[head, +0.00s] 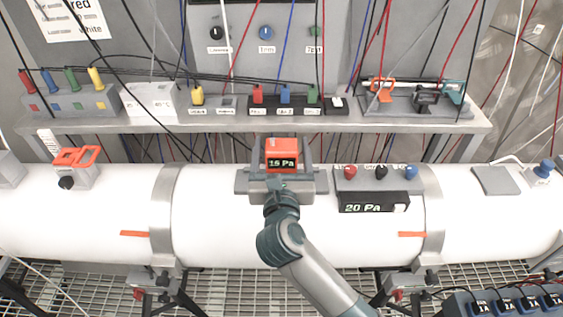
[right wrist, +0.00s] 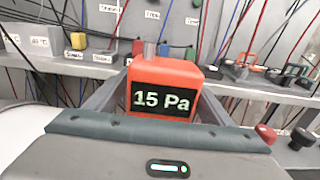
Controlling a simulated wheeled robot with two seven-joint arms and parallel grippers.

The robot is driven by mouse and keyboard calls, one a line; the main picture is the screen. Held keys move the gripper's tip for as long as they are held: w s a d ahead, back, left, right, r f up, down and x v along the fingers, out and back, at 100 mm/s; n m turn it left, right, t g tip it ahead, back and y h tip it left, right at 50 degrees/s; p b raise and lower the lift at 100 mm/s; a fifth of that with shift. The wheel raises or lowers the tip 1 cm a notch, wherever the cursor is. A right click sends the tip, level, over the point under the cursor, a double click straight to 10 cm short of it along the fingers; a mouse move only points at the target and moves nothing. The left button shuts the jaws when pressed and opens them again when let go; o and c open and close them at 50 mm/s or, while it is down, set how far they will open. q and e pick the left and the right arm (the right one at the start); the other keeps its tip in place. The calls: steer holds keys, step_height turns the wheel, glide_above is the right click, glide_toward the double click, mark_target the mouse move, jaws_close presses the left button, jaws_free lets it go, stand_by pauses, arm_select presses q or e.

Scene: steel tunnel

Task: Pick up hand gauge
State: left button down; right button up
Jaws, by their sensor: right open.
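The hand gauge is an orange box with a dark display reading 15 Pa. It is in the middle of the head view (head: 282,147) and fills the centre of the right wrist view (right wrist: 163,75). My right gripper (head: 282,160) reaches up to it over the white tunnel. In the right wrist view its two grey fingers (right wrist: 160,106) stand apart on either side of the gauge, open. What the gauge rests on is hidden. My left gripper is not in view.
The white tunnel (head: 210,220) runs across the view. A 20 Pa display box (head: 373,202) with knobs sits on it, right of my gripper. An orange-topped clamp (head: 77,160) is at left. A grey shelf (head: 220,125) behind carries plug blocks and hanging cables.

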mark_target(281, 139)
steer(key=shift+c, duration=0.6)
steer(key=c, duration=1.1)
steer(key=shift+c, duration=0.2)
steer(key=shift+r, duration=0.15)
steer(key=shift+r+b, duration=0.4)
steer(key=shift+r, duration=0.2)
step_height(281, 139, up, 2)
steer(key=shift+r+b, duration=0.2)
steer(key=shift+b, duration=0.4)
steer(key=s+d+r+p, duration=0.2)
steer(key=s+d+r, duration=0.4)
steer(key=d, duration=0.4)
steer(key=shift+r+p, duration=0.3)
steer(key=shift+r, duration=0.3)
